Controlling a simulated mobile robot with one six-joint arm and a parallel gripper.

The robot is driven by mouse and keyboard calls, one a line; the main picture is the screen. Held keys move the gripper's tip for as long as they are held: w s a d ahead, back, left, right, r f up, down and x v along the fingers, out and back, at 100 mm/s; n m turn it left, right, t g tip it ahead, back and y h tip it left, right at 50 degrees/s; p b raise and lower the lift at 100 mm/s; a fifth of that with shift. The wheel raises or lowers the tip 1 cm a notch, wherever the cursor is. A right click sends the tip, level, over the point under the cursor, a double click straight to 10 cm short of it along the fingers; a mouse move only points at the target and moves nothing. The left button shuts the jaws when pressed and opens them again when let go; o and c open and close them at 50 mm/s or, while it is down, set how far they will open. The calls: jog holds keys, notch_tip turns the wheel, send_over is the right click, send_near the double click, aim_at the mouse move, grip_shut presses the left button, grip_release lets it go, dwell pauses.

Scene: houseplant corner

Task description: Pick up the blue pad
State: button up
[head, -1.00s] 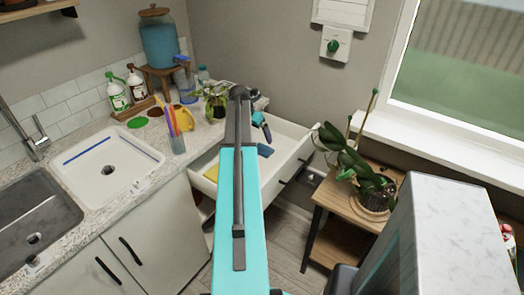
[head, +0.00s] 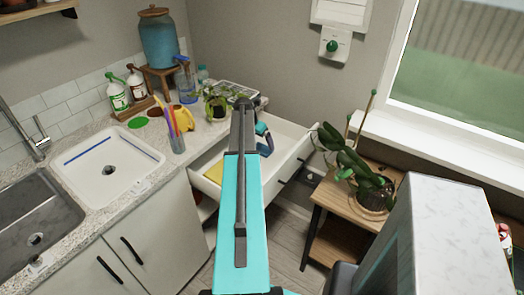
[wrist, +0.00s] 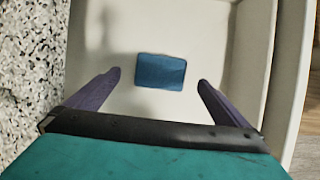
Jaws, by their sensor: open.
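The blue pad (wrist: 161,72) lies flat on the white floor of the open drawer (wrist: 205,35) in the wrist view. My gripper (wrist: 158,78) is open above the drawer, with one purple finger on each side of the pad in the picture and the pad a little beyond the fingertips. Nothing is between the fingers. In the head view the open drawer (head: 290,142) shows under the counter, and my arm and gripper (head: 264,139) reach over it.
A yellow item (head: 214,172) lies in the drawer's near left part. Speckled counter (wrist: 30,70) borders the drawer on the left. A potted plant (head: 217,104) stands on the counter behind, and a plant stand (head: 345,222) is at the right.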

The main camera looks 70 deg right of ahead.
aim_at(262, 148)
jog(key=shift+a+p+x, duration=0.2)
jog(key=shift+p+x, duration=0.8)
jog(key=shift+x, duration=1.55)
jog(key=c, duration=1.1)
jog(key=shift+r+b, duration=1.3)
jog(key=shift+r, duration=3.7)
